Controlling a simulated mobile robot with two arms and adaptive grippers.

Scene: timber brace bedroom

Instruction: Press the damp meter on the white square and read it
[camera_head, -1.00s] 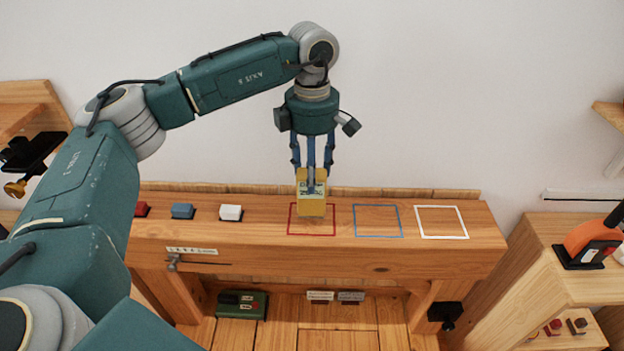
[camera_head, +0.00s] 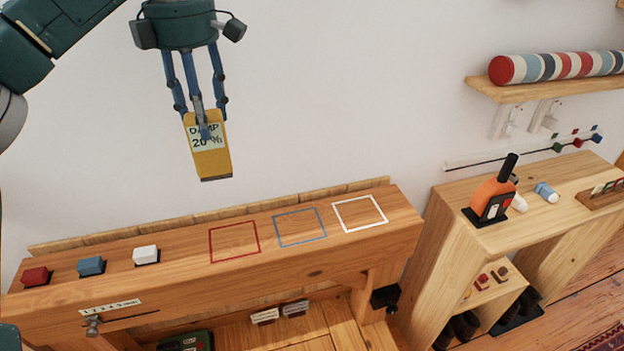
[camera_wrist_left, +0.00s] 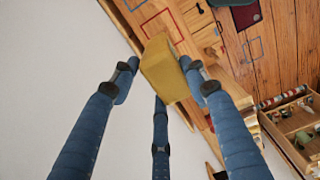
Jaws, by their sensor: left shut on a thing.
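The yellow damp meter (camera_head: 211,162) hangs from my left gripper (camera_head: 204,120), which is shut on it. Its pale display faces the head camera and reads "DAMP 20 %". It is held up above the timber beam (camera_head: 300,262), clear of its top, to the left of and higher than the squares in the picture. The white square (camera_head: 360,213) is outlined at the beam's right end and is empty. In the left wrist view, the meter (camera_wrist_left: 163,68) sits between the blue fingers. My right gripper is not in view.
A red-outlined square (camera_head: 234,242) and a blue-outlined one (camera_head: 300,228) lie left of the white one. Red (camera_head: 35,275), blue (camera_head: 91,265) and white (camera_head: 146,254) blocks sit at the beam's left. An orange tool (camera_head: 490,200) stands on the right-hand bench.

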